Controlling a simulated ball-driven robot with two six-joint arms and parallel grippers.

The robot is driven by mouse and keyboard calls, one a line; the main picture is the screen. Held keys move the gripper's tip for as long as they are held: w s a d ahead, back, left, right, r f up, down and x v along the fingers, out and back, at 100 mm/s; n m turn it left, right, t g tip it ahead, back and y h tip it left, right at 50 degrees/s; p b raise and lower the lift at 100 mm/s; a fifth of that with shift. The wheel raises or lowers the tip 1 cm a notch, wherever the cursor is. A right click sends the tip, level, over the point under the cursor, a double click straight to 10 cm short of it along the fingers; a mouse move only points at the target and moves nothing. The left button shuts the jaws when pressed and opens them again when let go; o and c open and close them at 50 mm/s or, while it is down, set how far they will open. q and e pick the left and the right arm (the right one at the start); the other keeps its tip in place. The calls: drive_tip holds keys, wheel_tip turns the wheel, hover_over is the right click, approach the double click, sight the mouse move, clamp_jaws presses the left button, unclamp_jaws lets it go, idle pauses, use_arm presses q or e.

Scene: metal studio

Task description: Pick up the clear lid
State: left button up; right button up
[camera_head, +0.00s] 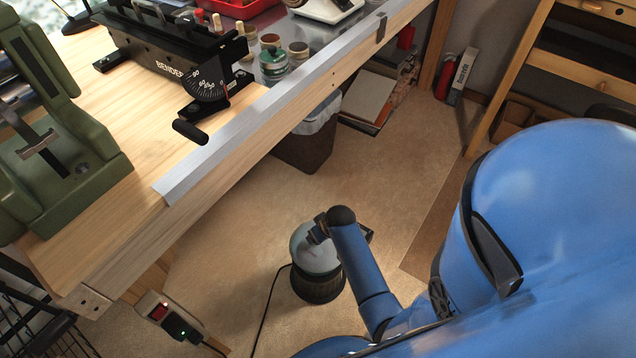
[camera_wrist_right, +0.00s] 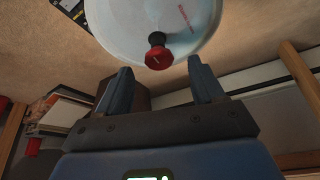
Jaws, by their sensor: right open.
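The clear lid (camera_head: 305,246) is a pale, round, see-through dome on top of a dark round tub (camera_head: 318,287) standing on the floor. In the right wrist view the lid (camera_wrist_right: 180,22) fills the top middle, and its red and black knob (camera_wrist_right: 158,52) points toward my gripper. My right gripper (camera_wrist_right: 160,66) is open, with its two fingers spread to either side of the knob's line. The knob shows just beyond the fingertips, and I see no contact. In the head view my right arm partly hides the lid and its knob. My left gripper is not in view.
A wooden workbench (camera_head: 130,235) with a metal edge runs along the left, carrying a black bender (camera_head: 180,62) and a green machine (camera_head: 62,150). A dark bin (camera_head: 305,145) stands under it.

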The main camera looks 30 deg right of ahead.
drive_tip(key=b+x, duration=0.2)
drive_tip(key=x, duration=0.2)
drive_tip(key=shift+s+f, duration=0.1)
drive_tip(key=shift+f, duration=0.15)
drive_tip(key=shift+c, duration=0.3)
clamp_jaws()
